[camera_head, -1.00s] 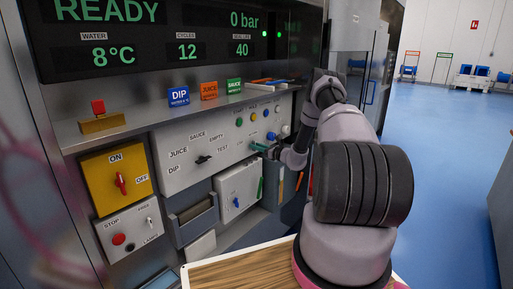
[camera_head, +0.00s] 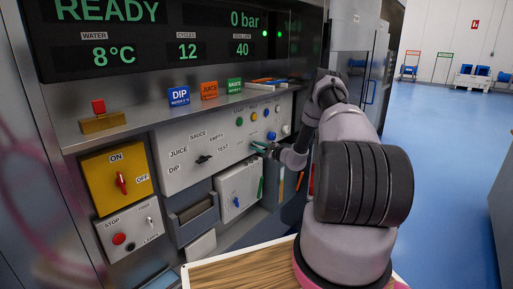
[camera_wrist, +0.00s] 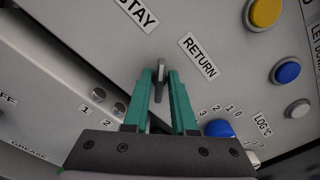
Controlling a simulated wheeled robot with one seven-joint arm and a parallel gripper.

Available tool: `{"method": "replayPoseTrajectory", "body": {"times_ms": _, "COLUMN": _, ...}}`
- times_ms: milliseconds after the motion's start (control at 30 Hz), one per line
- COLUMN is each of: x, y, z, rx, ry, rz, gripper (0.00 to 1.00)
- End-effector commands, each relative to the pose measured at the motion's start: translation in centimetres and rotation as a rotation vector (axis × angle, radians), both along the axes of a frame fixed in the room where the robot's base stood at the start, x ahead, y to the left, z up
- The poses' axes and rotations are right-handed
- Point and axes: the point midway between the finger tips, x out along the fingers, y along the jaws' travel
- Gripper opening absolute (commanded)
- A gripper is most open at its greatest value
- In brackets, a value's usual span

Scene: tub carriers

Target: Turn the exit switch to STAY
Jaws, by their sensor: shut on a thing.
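The exit switch (camera_wrist: 160,78) is a small dark lever on the light grey panel, seen in the wrist view between my fingers. The STAY label (camera_wrist: 136,13) lies beyond it to the upper left and the RETURN label (camera_wrist: 198,55) to its upper right. The lever points up the picture, between the two labels. My gripper (camera_wrist: 160,82) has green fingers shut on the lever, one on each side. In the head view my gripper (camera_head: 262,147) is at the panel's right part; the switch there is hidden by it.
Yellow (camera_wrist: 265,12) and blue (camera_wrist: 287,71) buttons sit right of the switch, with a blue knob (camera_wrist: 219,129) close to the right finger. In the head view, the sauce selector (camera_head: 203,159) is to the left and a wooden board (camera_head: 240,274) below.

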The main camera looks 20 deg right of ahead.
Motion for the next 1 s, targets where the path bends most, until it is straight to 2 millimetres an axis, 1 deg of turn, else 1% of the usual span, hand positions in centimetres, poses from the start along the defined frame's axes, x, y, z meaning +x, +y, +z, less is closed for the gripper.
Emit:
{"method": "replayPoseTrajectory", "body": {"times_ms": 200, "x": -0.07, "y": 0.05, "z": -0.12, "rx": -0.138, "ry": -0.079, "rz": 0.001, "gripper": 0.00}}
{"method": "replayPoseTrajectory", "body": {"times_ms": 433, "x": -0.11, "y": 0.08, "z": -0.19, "rx": -0.235, "ry": -0.135, "rz": 0.001, "gripper": 0.00}}
{"method": "replayPoseTrajectory", "body": {"times_ms": 700, "x": -0.13, "y": 0.10, "z": -0.23, "rx": -0.283, "ry": -0.162, "rz": 0.001, "gripper": 0.00}}
{"method": "replayPoseTrajectory", "body": {"times_ms": 1000, "x": -0.14, "y": 0.10, "z": -0.26, "rx": -0.288, "ry": -0.164, "rz": 0.001, "gripper": 0.00}}
